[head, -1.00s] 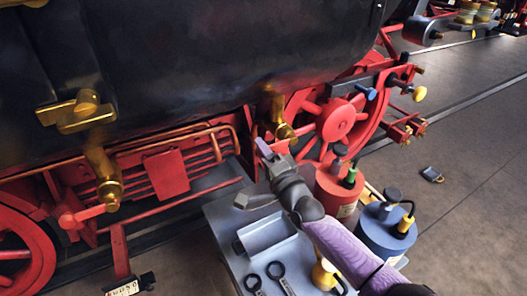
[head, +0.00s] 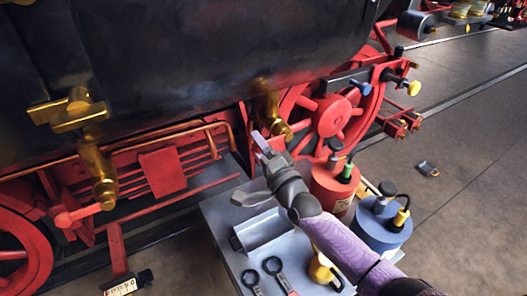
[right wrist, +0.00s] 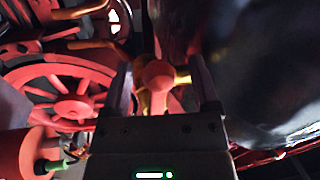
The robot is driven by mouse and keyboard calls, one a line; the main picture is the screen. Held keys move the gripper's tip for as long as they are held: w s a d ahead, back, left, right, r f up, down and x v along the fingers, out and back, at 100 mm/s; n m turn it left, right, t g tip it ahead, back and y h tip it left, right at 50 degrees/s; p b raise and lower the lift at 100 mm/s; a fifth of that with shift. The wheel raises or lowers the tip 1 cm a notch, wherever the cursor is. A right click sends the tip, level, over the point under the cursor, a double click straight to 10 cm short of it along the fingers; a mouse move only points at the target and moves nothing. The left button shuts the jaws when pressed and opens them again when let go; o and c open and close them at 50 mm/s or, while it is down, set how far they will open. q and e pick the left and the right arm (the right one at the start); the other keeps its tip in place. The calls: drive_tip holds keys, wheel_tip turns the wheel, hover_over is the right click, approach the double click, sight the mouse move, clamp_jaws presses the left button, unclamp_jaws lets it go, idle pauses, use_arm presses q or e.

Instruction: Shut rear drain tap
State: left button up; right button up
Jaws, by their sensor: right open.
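Two brass drain taps show on the dark cylinder in the head view: one at the left (head: 103,175) with a red lever (head: 78,214) pointing left, and one at the right (head: 267,105). I cannot tell from the pictures which is called rear. My right gripper (head: 262,142) is at the right tap, just below its brass body. In the right wrist view, a red lever end (right wrist: 158,78) with brass beside it lies between the two open fingers. Whether the fingers touch it is unclear. My left gripper is not in view.
A grey trolley top (head: 222,215) below my right arm carries a tray (head: 262,228), ring spanners (head: 272,267) and a yellow can (head: 321,270). A red container (head: 330,190) and a blue one (head: 381,228) stand right of my arm. A red spoked wheel (head: 335,116) is behind.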

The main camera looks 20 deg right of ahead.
drive_tip(key=p+v, duration=0.1)
drive_tip(key=v, duration=0.8)
drive_tip(key=shift+s, duration=0.3)
